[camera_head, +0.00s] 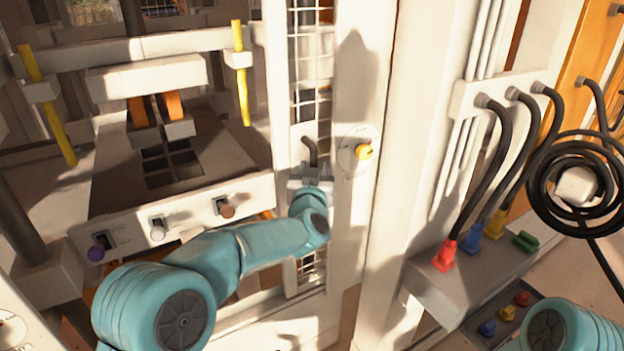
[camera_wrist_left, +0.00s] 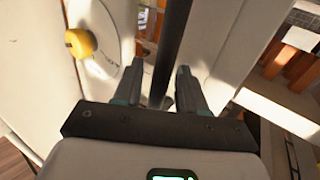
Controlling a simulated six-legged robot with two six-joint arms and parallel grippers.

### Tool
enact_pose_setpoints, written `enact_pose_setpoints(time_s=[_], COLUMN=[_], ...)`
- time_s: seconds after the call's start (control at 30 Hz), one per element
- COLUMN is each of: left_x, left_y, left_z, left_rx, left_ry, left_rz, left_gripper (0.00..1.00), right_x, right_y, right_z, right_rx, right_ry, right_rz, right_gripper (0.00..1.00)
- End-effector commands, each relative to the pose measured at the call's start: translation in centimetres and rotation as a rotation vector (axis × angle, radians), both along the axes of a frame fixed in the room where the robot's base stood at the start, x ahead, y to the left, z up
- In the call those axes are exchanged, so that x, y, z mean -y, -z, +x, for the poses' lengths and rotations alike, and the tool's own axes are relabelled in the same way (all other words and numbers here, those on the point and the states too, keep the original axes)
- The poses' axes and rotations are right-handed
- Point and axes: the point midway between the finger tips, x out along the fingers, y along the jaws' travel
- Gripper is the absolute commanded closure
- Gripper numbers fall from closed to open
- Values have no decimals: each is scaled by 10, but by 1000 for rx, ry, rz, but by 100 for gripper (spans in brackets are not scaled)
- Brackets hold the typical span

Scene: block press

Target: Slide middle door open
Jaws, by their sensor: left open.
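The middle door (camera_head: 278,75) is a narrow white-framed panel with white wire mesh. It stands upright in the centre of the head view. A dark handle (camera_head: 310,148) is on it, and appears as a dark upright bar (camera_wrist_left: 171,45) in the left wrist view. My left gripper (camera_head: 311,172) is at the handle, just below its visible part. In the wrist view its two fingers (camera_wrist_left: 158,80) are apart, with the dark bar running between them. I cannot tell whether either finger touches it. My right gripper is out of view; only part of that arm shows at bottom right.
A yellow knob (camera_head: 364,152) on a round white plate sits on the post right of the door. A press (camera_head: 160,60) with yellow rods is at left. Cables with red, blue and yellow plugs (camera_head: 444,256) hang at right, beside a black cable coil (camera_head: 545,200).

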Motion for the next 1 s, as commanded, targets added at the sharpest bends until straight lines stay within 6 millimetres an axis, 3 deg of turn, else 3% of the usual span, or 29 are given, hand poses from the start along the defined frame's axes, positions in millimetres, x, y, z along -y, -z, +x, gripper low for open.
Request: enact_pose_setpoints(time_s=[0.17, 0.6, 0.8, 1.0], left_x=[0, 1, 0, 0], left_y=[2, 1, 1, 0], left_z=[-22, -130, -156, -163], left_rx=[1, 3, 1, 2], left_ry=[2, 3, 1, -1], left_rz=[0, -1, 0, 0], left_gripper=[59, 59, 59, 59], right_x=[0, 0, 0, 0], right_y=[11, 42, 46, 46], right_z=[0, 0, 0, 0], right_rx=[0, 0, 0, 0], right_ry=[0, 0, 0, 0], right_rz=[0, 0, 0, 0], right_gripper=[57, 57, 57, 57])
